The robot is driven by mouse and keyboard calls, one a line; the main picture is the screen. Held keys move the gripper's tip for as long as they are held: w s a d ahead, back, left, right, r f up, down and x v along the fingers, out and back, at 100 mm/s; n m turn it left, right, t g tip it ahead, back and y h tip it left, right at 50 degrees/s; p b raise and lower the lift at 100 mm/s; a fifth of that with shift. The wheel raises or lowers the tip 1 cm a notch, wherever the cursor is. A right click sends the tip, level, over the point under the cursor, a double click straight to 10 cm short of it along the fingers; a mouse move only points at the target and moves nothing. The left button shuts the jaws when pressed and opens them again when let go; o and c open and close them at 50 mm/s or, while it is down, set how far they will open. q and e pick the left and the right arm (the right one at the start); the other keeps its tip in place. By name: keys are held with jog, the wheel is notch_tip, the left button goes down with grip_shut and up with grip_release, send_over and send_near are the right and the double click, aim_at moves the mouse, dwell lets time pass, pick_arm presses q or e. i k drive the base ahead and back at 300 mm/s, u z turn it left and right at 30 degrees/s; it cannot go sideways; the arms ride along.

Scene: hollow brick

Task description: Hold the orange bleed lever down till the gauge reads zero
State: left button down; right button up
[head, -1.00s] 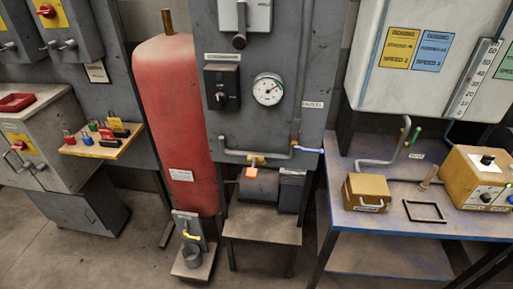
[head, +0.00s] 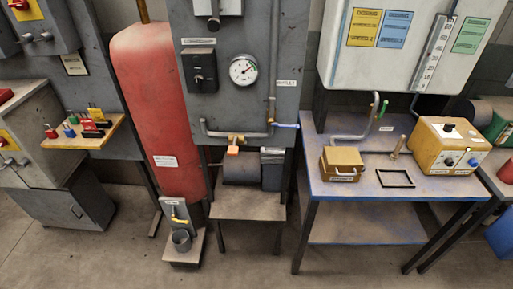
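The round white gauge (head: 243,70) is on the grey panel, right of the red tank (head: 158,110). Its needle points to the upper right; the figures are too small to read. A small orange piece (head: 232,150) sits under the brass fitting on the pipe below the panel. A yellow-orange lever (head: 179,220) is on a small plate at the foot of the red tank, above a grey cup (head: 181,240). I cannot tell for certain which of these two is the bleed lever. Neither gripper shows, and nothing touches either piece.
A low grey stand (head: 248,206) is below the panel. At right, a blue-edged table (head: 395,187) holds a yellow box (head: 341,162), a black frame and a yellow control unit (head: 450,148). A shelf with padlocks (head: 72,143) is at left. The floor in front is clear.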

aim_at(232, 150)
jog(key=z, duration=0.45)
jog(key=k, duration=1.05)
jog(key=z, duration=1.05)
jog(key=i, duration=1.5)
jog(key=u, duration=0.8)
jog(key=i, duration=0.55)
jog(key=u, duration=0.65)
